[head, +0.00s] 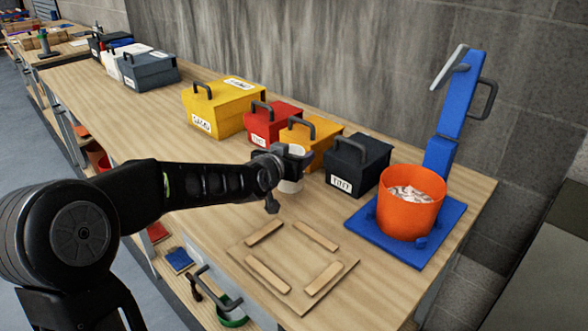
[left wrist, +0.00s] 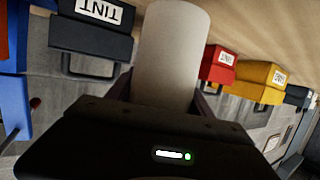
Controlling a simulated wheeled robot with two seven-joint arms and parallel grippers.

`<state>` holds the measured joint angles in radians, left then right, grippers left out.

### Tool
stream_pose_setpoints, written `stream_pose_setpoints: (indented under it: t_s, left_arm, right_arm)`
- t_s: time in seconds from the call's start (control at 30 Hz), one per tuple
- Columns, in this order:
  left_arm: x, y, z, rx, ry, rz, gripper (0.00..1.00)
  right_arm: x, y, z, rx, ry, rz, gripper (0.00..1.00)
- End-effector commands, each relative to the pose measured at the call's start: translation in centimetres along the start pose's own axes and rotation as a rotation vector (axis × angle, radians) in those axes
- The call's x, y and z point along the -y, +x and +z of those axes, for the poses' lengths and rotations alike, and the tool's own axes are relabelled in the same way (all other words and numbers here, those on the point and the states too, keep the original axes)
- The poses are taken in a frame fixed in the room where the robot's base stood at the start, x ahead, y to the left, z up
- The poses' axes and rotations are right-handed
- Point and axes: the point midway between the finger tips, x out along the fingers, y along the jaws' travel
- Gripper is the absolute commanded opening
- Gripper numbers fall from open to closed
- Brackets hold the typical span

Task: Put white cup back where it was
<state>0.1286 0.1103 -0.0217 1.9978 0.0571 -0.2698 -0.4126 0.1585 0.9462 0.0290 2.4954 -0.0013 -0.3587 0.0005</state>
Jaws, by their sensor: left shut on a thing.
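The white cup (head: 291,184) is in my left gripper (head: 282,168), in front of the yellow-orange box and left of the black box labelled TINT. In the left wrist view the white cup (left wrist: 170,50) fills the middle, between the fingers of my left gripper (left wrist: 160,95), which is shut on it. The gripper hides part of the cup in the head view. I cannot tell whether the cup's base touches the bench. My right gripper is not in view.
A wooden board (head: 258,250) with several strips lies in front. An orange bucket (head: 407,205) stands on a blue stand (head: 385,245) at right. Yellow (head: 225,105), red (head: 272,122), orange (head: 310,140) and black (head: 356,165) boxes line the back.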

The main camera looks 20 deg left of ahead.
Motion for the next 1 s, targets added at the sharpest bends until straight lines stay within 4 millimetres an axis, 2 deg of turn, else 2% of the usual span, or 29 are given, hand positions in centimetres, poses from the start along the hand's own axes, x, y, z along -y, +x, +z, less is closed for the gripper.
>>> stream_pose_setpoints:
  t_s: [0.1,0.4,0.77,0.8,1.0]
  left_arm:
    - [0.0,0.1,0.3,0.001,0.0,0.0,0.08]
    - [-0.1,1.1,3.6,0.001,0.0,0.002,0.08]
    - [-0.1,1.2,3.9,-0.001,0.0,0.002,0.08]
    - [-0.1,1.2,3.9,-0.001,0.0,0.002,0.61]
    - [-0.1,1.2,3.8,0.0,0.0,0.001,0.77]
  right_arm:
    - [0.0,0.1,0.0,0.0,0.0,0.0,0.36]
    - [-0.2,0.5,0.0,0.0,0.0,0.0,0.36]
    - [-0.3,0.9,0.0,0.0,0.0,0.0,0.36]
    - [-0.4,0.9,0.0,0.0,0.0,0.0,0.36]
    - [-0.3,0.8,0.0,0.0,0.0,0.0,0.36]
